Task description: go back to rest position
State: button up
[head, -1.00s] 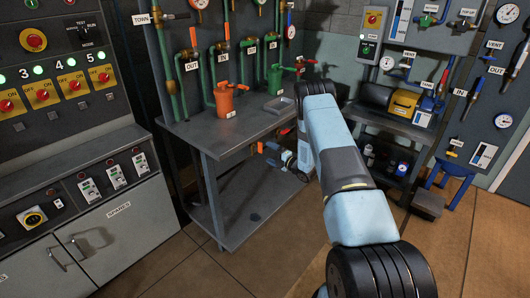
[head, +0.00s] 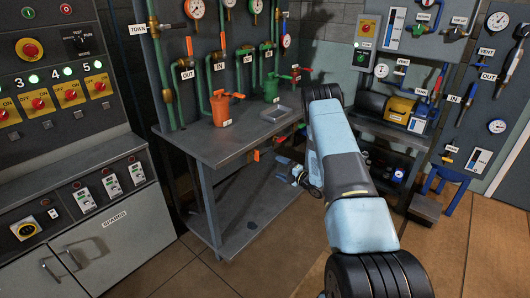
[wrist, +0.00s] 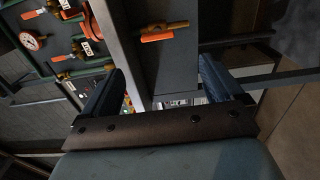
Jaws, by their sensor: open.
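My light-blue arm with dark joints reaches out in the head view and bends down at its far end. My gripper (wrist: 160,76) shows in the wrist view as two dark fingers set well apart, with nothing held between them. Behind the fingers is the grey edge of the workbench, with an orange-handled valve (wrist: 164,34) fixed to it. In the head view my gripper is partly hidden by my arm, in front of the workbench (head: 215,148).
A control cabinet (head: 75,255) is at left. Tiled floor (head: 270,265) is clear in front.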

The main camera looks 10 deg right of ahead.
jog(key=w+d+r+m+h, duration=0.1)
jog(key=w+r+m+h, duration=0.15)
jog(key=r, duration=0.75)
jog(key=w+d+r+m+h, duration=0.1)
jog(key=w+r+m+h, duration=0.2)
jog(key=r, duration=0.8)
jog(key=s+r+m+g+h, duration=0.2)
jog(key=s+r+m+h, duration=0.45)
jog(key=r, duration=1.05)
jog(key=s+a+r+m+g, duration=0.2)
jog(key=s+r+m, duration=0.25)
jog(key=s, duration=0.75)
jog(key=s+a+r+m+g, duration=0.1)
jog(key=s+a+r+m, duration=0.4)
jog(key=s, duration=0.7)
jog(key=s+a+m+g, duration=0.2)
jog(key=s, duration=1)
jog(key=s+a+m+g+y, duration=0.1)
jog(key=s+m+g, duration=0.1)
jog(key=s, duration=1.1)
jog(key=shift+s+a+r, duration=0.2)
jog(key=shift+s+a, duration=0.05)
jog(key=shift+a, duration=0.1)
